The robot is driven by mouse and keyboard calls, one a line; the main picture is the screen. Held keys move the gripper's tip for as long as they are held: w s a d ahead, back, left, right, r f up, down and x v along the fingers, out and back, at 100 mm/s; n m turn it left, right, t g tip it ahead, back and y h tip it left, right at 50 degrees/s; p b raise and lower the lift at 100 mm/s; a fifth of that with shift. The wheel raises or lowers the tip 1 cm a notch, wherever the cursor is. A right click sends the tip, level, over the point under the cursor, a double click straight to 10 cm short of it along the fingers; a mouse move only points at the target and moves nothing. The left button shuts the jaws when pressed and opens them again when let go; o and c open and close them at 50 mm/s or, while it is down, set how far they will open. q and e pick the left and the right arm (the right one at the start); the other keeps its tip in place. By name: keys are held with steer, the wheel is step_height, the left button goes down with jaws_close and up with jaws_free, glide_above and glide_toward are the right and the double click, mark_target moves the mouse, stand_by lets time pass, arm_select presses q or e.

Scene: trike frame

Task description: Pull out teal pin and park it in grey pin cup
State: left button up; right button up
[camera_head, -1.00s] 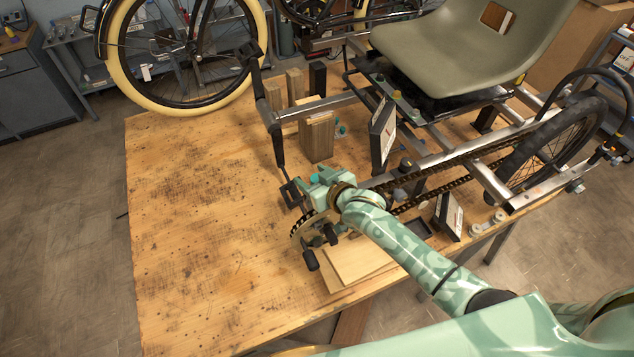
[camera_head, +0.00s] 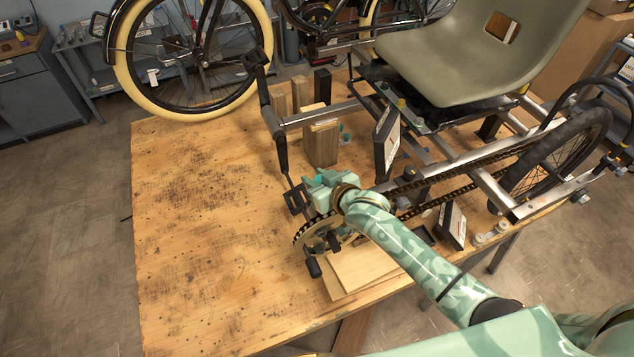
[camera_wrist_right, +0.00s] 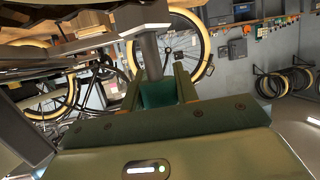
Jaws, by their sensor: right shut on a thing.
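My right gripper (camera_head: 322,184) is at the front of the trike frame, beside the chainring and cranks. In the right wrist view its two fingers (camera_wrist_right: 157,86) are shut on the teal pin (camera_wrist_right: 158,95), which shows as a teal block between them. A grey metal tube (camera_wrist_right: 152,52) of the frame rises just beyond the pin. I cannot tell whether the pin is still seated in the frame. In the head view the hand mostly hides the pin. I cannot pick out the grey pin cup with certainty. My left gripper is out of view.
Wooden blocks (camera_head: 321,143) stand behind the gripper, and a flat board (camera_head: 366,268) lies under the cranks. The chain, the seat (camera_head: 470,55) and a wheel (camera_head: 563,150) are to the right. The left part of the wooden table (camera_head: 205,240) is clear.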

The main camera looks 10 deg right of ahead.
steer(key=s+d+r, duration=0.8)
steer(key=s+r, duration=0.3)
steer(key=shift+s+p, duration=0.3)
step_height(320, 180, up, 5)
steer(key=p, duration=0.6)
steer(key=shift+r, duration=0.2)
stand_by(0.5)
